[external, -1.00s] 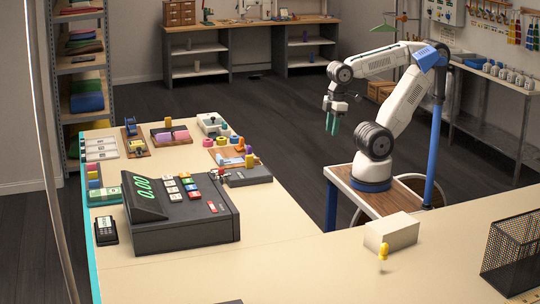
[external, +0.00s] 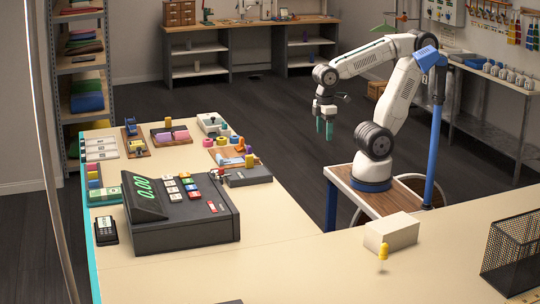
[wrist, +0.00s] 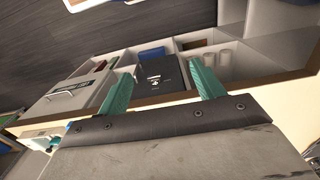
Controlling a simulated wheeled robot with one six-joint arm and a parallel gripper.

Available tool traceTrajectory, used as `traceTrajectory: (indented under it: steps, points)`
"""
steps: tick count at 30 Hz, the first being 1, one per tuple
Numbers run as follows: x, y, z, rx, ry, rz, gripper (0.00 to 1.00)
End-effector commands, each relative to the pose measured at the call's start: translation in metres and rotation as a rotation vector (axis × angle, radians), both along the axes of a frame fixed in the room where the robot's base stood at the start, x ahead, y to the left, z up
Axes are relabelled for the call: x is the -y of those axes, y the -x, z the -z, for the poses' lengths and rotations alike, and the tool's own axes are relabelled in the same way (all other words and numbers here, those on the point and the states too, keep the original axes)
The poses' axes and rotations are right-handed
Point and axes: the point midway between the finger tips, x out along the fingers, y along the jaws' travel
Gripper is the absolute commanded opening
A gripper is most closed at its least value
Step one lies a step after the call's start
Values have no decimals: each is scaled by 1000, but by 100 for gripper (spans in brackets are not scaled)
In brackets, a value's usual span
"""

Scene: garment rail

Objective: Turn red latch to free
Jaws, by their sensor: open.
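My gripper (external: 325,130) hangs in the air at the right of the counter, over the dark floor, its two teal fingers pointing down. In the wrist view my gripper (wrist: 161,75) is open, with nothing held between the fingers. A small red part (external: 221,171) shows at the back right corner of the dark cash register (external: 190,232); it is too small to tell whether it is the red latch or how it is turned. My gripper is well to the right of it and apart from it.
The counter (external: 280,257) holds trays, a card terminal (external: 105,230), a pale box (external: 391,231) and a black mesh basket (external: 510,260). The wrist view shows a compartmented unit with a black box (wrist: 160,75) and a white handled box (wrist: 70,92).

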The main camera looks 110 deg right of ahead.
Motion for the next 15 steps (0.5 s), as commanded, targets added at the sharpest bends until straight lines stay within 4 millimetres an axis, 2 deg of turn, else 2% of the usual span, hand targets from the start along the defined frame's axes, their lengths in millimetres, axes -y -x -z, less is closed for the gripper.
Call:
traceTrajectory:
  steps: [1,8,15]
  points:
    - [1,-19,-1,-29,0,9,67]
    - [5,-110,-5,-93,8,183,67]
    - [11,-220,11,-119,30,502,67]
